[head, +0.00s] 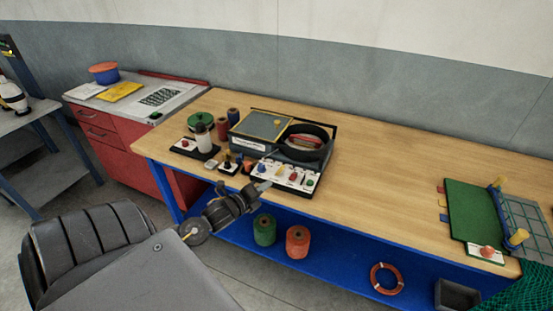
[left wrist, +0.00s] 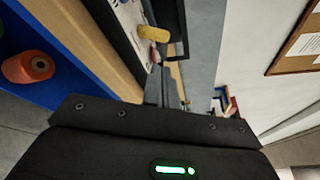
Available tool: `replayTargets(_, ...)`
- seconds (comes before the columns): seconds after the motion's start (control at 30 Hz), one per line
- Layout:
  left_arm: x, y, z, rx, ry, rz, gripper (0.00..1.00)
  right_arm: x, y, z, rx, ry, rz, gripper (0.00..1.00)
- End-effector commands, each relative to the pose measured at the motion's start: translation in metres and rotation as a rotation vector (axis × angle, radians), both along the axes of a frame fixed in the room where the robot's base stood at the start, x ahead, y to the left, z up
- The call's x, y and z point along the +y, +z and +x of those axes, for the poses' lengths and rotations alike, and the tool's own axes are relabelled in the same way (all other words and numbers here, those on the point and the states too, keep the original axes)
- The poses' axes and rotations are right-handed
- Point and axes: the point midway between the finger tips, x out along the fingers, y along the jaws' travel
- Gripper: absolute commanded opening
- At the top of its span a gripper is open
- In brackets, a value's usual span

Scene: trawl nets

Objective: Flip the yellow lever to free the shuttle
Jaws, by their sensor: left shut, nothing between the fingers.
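A grey machine (head: 245,132) stands on the wooden bench, with a white control panel (head: 286,178) at its front bearing several coloured knobs. A small yellow knob, seemingly the lever (head: 279,167), is at the panel's left part; a larger yellow knob (left wrist: 153,34) shows in the left wrist view, just ahead of the fingers. A black round housing (head: 316,155) holds a reddish piece; I cannot tell if it is the shuttle. My left gripper (head: 264,186) is shut and empty at the panel's front left edge. Contact with the lever cannot be told. My right gripper is out of view.
Spools (head: 297,240) sit on the blue shelf below. A green mat (head: 470,211) lies at the right; the bench between is clear.

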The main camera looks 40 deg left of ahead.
Motion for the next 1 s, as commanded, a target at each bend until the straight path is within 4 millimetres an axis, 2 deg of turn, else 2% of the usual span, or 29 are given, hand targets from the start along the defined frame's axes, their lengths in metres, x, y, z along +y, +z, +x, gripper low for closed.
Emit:
replayTargets(0.3,0.002,-0.011,0.051,-0.005,0.001,0.000,0.00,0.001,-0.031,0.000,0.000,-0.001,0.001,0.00)
replayTargets(0.5,0.003,-0.015,0.079,-0.002,0.001,-0.001,0.00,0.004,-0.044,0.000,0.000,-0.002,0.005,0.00)
replayTargets(0.7,0.004,-0.016,0.093,0.000,0.001,-0.001,0.00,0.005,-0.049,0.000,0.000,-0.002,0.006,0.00)
replayTargets(1.0,0.004,-0.015,0.094,0.001,0.001,-0.001,0.00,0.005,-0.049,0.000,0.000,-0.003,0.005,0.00)
